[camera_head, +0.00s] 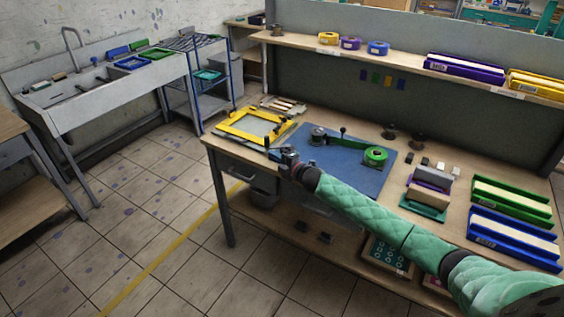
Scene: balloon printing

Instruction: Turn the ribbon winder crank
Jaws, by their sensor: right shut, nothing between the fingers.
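The ribbon winder (320,138) stands on the blue mat (350,172) on the workbench. It has a grey round part at its left. A small upright dark crank handle (342,131) shows beside it. A green ribbon runs right from there to a green spool (376,155). My right gripper (275,154) is at the mat's left edge, left of and nearer than the winder, apart from the crank. It is shut with nothing in it, and small in this view. My left gripper is out of view.
A yellow frame (246,136) lies just left of my right gripper. Green (511,203) and blue (513,243) trays and small blocks lie to the right. Two dark knobbed items (389,131) stand behind the mat. A shelf (410,66) runs above the bench's back.

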